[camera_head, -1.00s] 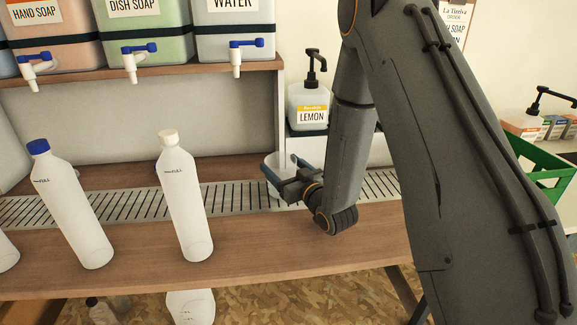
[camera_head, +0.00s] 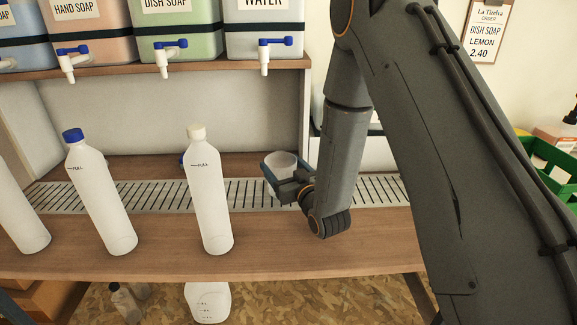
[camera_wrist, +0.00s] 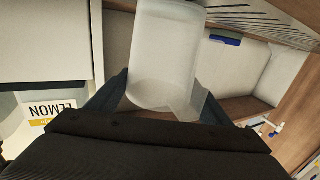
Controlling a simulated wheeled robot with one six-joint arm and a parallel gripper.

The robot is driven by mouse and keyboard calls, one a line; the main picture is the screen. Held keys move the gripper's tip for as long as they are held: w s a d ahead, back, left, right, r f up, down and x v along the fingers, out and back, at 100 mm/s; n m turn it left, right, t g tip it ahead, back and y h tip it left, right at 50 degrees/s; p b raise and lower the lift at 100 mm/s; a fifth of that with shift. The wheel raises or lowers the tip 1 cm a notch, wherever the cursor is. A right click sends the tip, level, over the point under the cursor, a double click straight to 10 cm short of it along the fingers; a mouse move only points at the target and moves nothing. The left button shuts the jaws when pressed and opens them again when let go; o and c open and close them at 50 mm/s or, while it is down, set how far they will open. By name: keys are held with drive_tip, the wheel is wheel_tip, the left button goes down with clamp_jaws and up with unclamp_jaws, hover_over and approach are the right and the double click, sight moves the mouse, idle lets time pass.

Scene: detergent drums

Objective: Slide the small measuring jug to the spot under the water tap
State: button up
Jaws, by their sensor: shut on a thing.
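The small measuring jug (camera_head: 283,162) is a translucent white cup standing over the slotted metal drip grate (camera_head: 248,194). My gripper (camera_head: 279,180) is shut on it from the front right, with blue fingers on its sides. In the wrist view the jug (camera_wrist: 163,60) sits between the two fingers of my gripper (camera_wrist: 158,95). The water tap (camera_head: 265,56), white with a blue lever, hangs from the WATER drum (camera_head: 264,25) on the shelf above. In the head view the tap is up and slightly left of the jug. Whether the jug touches the grate cannot be told.
A white bottle with a cream cap (camera_head: 209,195) stands left of my gripper, with a blue-capped bottle (camera_head: 99,195) further left. The shelf edge (camera_head: 180,72) runs above. A LEMON bottle (camera_wrist: 50,113) is close by in the wrist view. The grate between bottle and jug looks clear.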

sight(273, 171)
drive_tip(key=shift+a, duration=1.95)
drive_tip(key=shift+f, duration=0.1)
drive_tip(key=o, duration=1.8)
